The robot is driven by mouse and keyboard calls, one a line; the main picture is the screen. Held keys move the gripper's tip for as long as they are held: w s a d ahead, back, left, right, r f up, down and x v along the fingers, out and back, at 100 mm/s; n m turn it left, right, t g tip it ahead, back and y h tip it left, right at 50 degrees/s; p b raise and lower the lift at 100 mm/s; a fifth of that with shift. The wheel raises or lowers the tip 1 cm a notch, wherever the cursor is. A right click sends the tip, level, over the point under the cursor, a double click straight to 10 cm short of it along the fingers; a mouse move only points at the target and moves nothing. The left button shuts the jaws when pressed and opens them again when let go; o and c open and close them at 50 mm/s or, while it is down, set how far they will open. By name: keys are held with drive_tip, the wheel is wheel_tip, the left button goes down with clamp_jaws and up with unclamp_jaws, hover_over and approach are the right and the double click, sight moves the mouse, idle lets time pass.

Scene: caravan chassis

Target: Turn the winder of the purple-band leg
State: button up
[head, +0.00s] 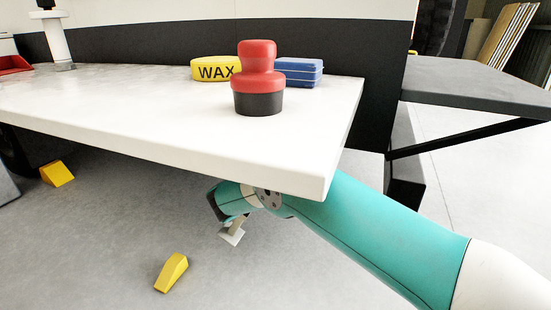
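No purple-band leg and no winder show in the head view. My teal arm reaches in from the lower right and passes under the front right corner of the white table. My gripper (232,234) is low, just below the table's front edge, above the grey floor. Only a small pale end part of it shows, pointing down. The table edge and my wrist hide the rest, so I cannot tell whether it is open or shut or holds anything.
The white table (180,125) overhangs my wrist. On it stand a yellow wax tin (212,70), a red and black round-topped object (258,85) and blue sponge-like blocks (300,72). Yellow wedges (172,272) (58,173) lie on the floor. A dark braced shelf (470,88) juts out right.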

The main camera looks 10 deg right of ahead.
drive_tip(key=shift+r, duration=0.15)
drive_tip(key=shift+w, duration=0.1)
drive_tip(key=o, duration=0.9)
drive_tip(key=shift+o, duration=0.2)
drive_tip(key=shift+a, duration=0.15)
